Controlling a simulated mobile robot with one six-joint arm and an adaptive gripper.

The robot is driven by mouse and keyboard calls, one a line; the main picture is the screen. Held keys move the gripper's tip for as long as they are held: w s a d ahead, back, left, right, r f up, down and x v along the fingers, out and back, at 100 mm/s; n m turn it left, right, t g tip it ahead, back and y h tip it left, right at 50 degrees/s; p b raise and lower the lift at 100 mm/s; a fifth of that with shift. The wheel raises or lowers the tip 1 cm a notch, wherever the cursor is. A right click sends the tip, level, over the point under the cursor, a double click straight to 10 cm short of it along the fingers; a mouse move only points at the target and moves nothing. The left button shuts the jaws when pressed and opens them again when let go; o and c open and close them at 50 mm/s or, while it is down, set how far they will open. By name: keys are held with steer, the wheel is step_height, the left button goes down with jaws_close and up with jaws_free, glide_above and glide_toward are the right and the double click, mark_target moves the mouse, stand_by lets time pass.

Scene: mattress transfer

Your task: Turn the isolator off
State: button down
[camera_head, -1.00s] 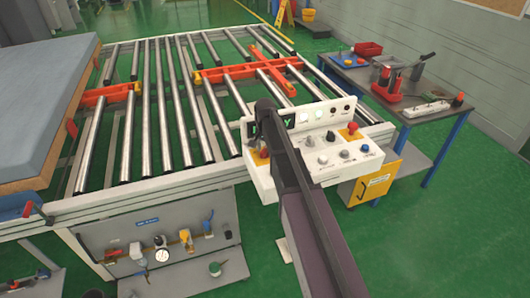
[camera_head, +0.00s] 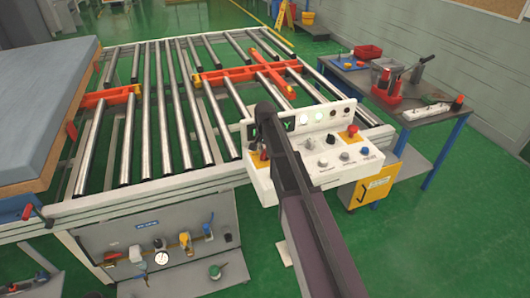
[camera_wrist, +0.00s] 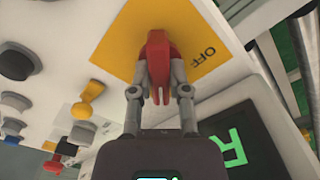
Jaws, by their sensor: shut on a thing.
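The isolator's red handle (camera_wrist: 157,60) sits on a yellow plate (camera_wrist: 118,42) that carries the word "OFF" to the right of the handle in the wrist view. My gripper (camera_wrist: 160,78) is shut on the red handle, one finger on each side. The handle runs roughly up and down in that view; I cannot tell whether it points at a marked position. In the head view the isolator (camera_head: 258,158) is at the left end of the white control panel (camera_head: 292,190). My arm hides most of my gripper there.
A green-lit display (camera_wrist: 228,150) is close beside my gripper. Several knobs and buttons, with a yellow knob (camera_wrist: 88,98), line the panel. The roller conveyor (camera_head: 150,195) lies behind, with a mattress (camera_head: 40,100) at left. A tool table (camera_head: 425,110) stands at right.

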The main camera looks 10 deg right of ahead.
steer(key=shift+n, duration=0.3)
steer(key=n, duration=0.3)
steer(key=shift+n, duration=0.3)
steer(key=n, duration=0.4)
steer(key=shift+n, duration=0.3)
steer(key=n, duration=0.9)
steer(key=shift+s, duration=0.1)
steer(key=c, duration=0.6)
jaws_free()
